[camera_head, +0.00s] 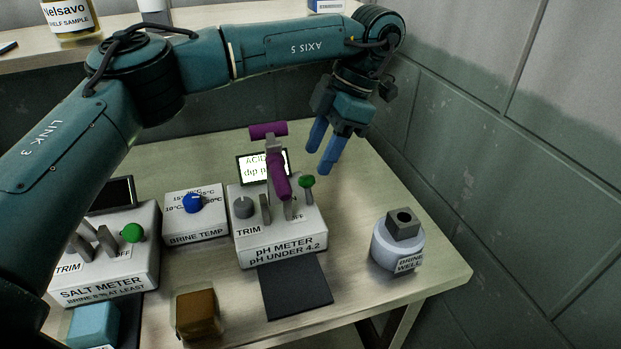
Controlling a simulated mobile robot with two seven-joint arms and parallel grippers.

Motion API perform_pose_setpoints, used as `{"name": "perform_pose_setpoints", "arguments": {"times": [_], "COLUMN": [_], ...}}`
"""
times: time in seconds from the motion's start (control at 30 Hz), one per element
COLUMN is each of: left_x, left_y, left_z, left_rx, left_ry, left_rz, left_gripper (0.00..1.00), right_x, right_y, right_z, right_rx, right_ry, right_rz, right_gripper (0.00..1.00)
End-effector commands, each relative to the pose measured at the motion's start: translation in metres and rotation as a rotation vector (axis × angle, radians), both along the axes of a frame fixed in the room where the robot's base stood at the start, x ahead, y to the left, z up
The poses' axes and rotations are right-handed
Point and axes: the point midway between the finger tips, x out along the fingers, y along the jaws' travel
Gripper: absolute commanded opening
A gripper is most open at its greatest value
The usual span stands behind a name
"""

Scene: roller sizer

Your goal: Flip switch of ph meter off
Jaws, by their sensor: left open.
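The pH meter (281,248) is a white box in the middle of the table, labelled "pH UNDER 4.2". Its small screen (251,167) is lit and partly covered by a purple and grey T-shaped part (280,188) standing over the box. A green-tipped switch lever (306,182) stands at the box's right side, by a partly hidden "OFF" label. My left gripper (322,158) has blue fingers, pointing down and apart. It is open and empty, above and behind the lever, not touching it. My right gripper is not in view.
The salt meter (112,275), with a dark screen (112,195) and green knob, stands left, partly behind my arm. A brine temp box (197,226) stands between the meters. A brine well (399,250) is right, a dark mat (294,287) and brown block (197,312) in front.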

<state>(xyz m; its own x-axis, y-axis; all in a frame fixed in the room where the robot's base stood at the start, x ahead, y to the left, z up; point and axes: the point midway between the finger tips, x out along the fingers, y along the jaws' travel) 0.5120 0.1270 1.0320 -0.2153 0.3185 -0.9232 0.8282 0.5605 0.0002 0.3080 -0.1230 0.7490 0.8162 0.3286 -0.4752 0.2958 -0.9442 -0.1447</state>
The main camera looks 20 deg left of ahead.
Motion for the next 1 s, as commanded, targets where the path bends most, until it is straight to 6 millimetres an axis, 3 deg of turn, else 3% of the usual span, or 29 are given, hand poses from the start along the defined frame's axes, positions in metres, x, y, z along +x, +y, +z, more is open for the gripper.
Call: {"name": "perform_pose_setpoints", "arguments": {"times": [0.1, 0.3, 0.7, 1.0], "left_x": [-0.006, -0.010, -0.012, -0.012], "left_y": [0.008, 0.015, 0.017, 0.017], "left_z": [-0.024, -0.044, -0.051, -0.050], "left_rx": [-0.003, -0.002, -0.001, -0.002], "left_ry": [0.004, 0.001, 0.000, -0.001], "left_rz": [0.000, -0.001, -0.001, -0.001], "left_gripper": [0.47, 0.47, 0.47, 0.23], "right_x": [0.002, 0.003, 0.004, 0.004], "right_y": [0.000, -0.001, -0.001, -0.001], "right_z": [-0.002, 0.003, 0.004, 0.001], "right_rx": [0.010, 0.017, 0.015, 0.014], "right_ry": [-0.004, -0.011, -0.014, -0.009], "right_rz": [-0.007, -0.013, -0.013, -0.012], "right_gripper": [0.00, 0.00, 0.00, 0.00]}}
